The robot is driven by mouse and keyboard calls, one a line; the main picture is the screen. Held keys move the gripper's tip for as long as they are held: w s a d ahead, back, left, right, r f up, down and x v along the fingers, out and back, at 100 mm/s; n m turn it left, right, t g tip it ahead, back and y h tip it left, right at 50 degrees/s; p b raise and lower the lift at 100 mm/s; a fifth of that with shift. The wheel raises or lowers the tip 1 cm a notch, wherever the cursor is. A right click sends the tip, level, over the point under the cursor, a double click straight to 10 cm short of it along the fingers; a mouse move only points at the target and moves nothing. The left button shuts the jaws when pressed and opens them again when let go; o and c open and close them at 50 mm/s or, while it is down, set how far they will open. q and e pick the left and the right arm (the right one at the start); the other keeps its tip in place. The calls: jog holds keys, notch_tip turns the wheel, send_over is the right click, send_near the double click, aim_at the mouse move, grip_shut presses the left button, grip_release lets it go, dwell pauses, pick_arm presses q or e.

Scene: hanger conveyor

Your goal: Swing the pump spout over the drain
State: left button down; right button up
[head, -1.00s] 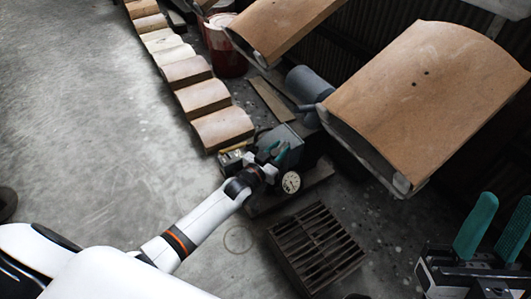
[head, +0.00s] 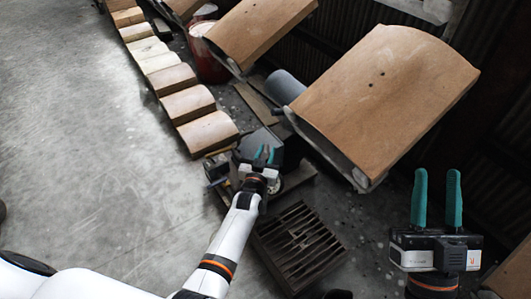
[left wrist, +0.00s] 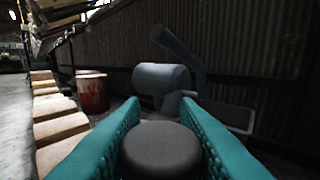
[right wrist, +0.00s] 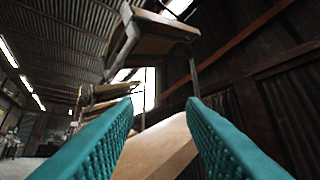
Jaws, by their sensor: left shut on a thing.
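The drain (head: 299,246) is a dark slatted grate in the floor. Just beyond it stands a dark grey pump unit (head: 262,140), partly covered by my left gripper (head: 266,153). In the left wrist view, the teal fingers are shut on a dark round-topped knob (left wrist: 160,145), which could be part of the spout. I cannot make out the spout's full shape or which way it points; the gripper and wrist hide it. The pump's round gauge (head: 278,186) is mostly hidden. My right gripper (head: 436,175) is open and empty, raised at the right, apart from everything.
A large tan curved panel (head: 385,95) hangs right of the pump, with another (head: 258,32) behind. A grey cylinder (head: 285,87) and a red drum (head: 207,58) stand beyond. Several tan blocks (head: 188,103) line the left. Floor left of my arm is clear.

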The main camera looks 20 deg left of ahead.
pick_arm(q)
jog(key=c, duration=1.1)
grip_release()
jog(key=s+p, duration=0.2)
jog(key=s, duration=0.3)
jog(key=shift+d+r, duration=0.1)
jog(key=shift+d, duration=0.05)
jog(key=s+p, duration=0.2)
jog(key=s, duration=0.5)
jog(key=shift+d, duration=0.25)
pick_arm(e)
notch_tip(320, 180, down, 15)
jog(key=w+d+g+h, duration=0.1)
jog(key=d+g+h, duration=0.1)
jog(key=g, duration=0.9)
jog(key=shift+w+r+h, duration=0.15)
jog(key=shift+w+h, duration=0.25)
jog(key=shift+h, duration=0.5)
pick_arm(q)
jog(key=shift+c, duration=0.3)
